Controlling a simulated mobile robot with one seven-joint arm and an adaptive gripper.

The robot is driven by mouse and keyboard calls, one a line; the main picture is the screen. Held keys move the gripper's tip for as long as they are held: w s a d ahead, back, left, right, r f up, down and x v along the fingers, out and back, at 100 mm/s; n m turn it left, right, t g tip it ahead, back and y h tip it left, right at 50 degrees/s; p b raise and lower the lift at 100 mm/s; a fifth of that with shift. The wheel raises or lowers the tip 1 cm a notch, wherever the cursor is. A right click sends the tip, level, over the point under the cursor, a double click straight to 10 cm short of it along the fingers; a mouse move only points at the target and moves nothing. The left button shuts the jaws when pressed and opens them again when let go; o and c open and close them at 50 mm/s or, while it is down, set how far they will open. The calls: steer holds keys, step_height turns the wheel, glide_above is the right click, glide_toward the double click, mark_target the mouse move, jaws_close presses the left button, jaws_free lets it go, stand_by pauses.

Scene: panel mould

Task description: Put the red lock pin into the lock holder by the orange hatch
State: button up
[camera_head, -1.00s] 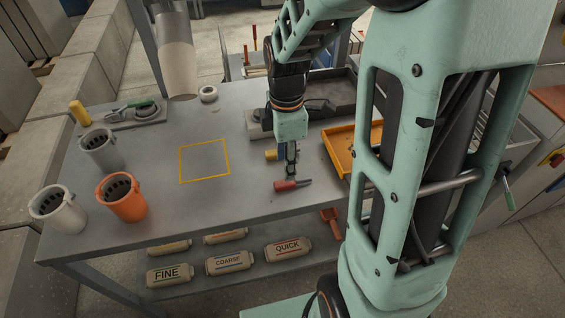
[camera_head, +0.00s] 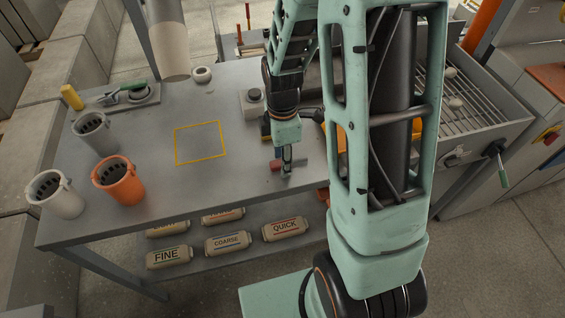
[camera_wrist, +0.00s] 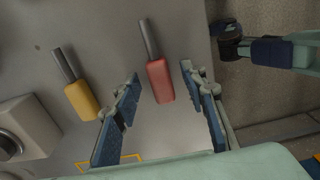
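The red lock pin (camera_wrist: 160,80) lies on the grey table, with a red handle and a grey metal shaft. In the head view the red pin (camera_head: 275,166) shows partly behind my fingers. My gripper (camera_wrist: 160,87) is open, with its blue-padded fingers on either side of the red handle and gaps to both. In the head view my gripper (camera_head: 287,172) points down at the pin.
A yellow-handled pin (camera_wrist: 82,100) lies left of the red one in the wrist view. Grey, white and orange buckets (camera_head: 118,182) stand at the table's left. A yellow outlined square (camera_head: 200,143) is bare. The table edge (camera_wrist: 212,80) is close to the red pin.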

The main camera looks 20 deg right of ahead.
jaws_close()
